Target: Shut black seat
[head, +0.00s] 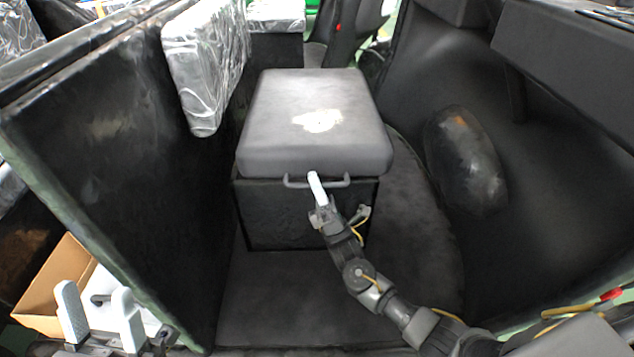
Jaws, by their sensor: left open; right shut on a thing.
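The black seat (315,110) shows in the middle of the head view as a dark grey padded cushion with a pale worn patch on top. It lies flat on a black box base (275,215). A grey bar handle (297,183) is on its front lower edge. My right gripper (316,182) reaches in from the lower right and is shut on the handle; its white fingertips hide part of the bar. My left gripper (100,312) is at the lower left, open and empty, well away from the seat.
A tall black panel (110,160) stands left of the seat. A plastic-wrapped pad (206,70) hangs close to the seat's left side. A black wall with a rounded bulge (466,160) is on the right. A cardboard box (58,275) is at the lower left. Floor before the base is clear.

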